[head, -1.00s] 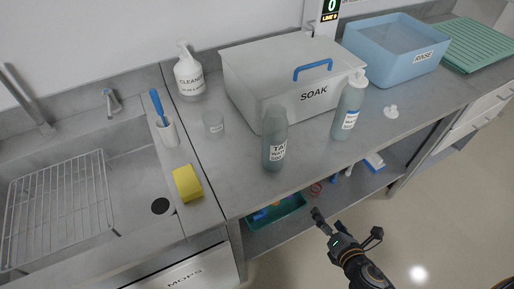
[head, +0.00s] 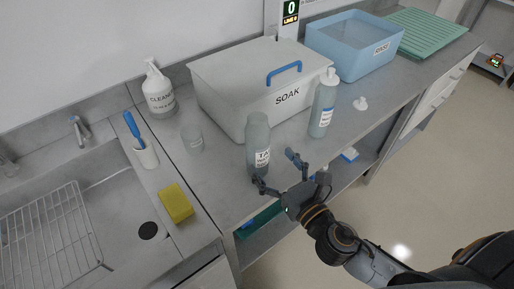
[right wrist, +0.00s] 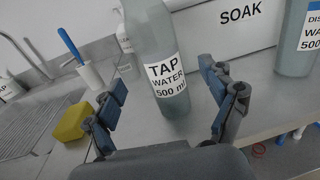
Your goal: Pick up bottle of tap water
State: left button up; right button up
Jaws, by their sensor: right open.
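The bottle of tap water (head: 257,148) is a grey-green bottle with a white label. It stands upright on the grey counter in front of the SOAK box. In the right wrist view the bottle (right wrist: 158,50) shows its label "TAP WATER 500 ml", and it stands just ahead of the fingers, between their lines. My right gripper (head: 275,169) is open and empty at the counter's front edge, close to the bottle; its spread fingers also show in the right wrist view (right wrist: 165,98). I see no contact with the bottle. My left gripper is not in view.
A second labelled bottle (head: 322,105) stands right of the tap water. The SOAK box (head: 225,92) is close behind. A clear beaker (head: 192,139), yellow sponge (head: 176,203) and cleaner bottle (head: 158,90) are left. A blue RINSE tub (head: 350,55) is at the back right.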

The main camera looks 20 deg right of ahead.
aim_at(264, 156)
jog(key=shift+f+p+x, duration=0.2)
jog(key=shift+p+x, duration=0.05)
jog(key=shift+x, duration=0.95)
jog(key=shift+f+p+x, duration=0.2)
jog(key=shift+p+x, duration=0.05)
jog(key=shift+x, duration=0.9)
jog(key=shift+f+p+x, duration=0.2)
jog(key=shift+p+x, duration=0.05)
jog(key=shift+x, duration=0.95)
jog(key=shift+s, duration=0.1)
jog(key=c, duration=1.5)
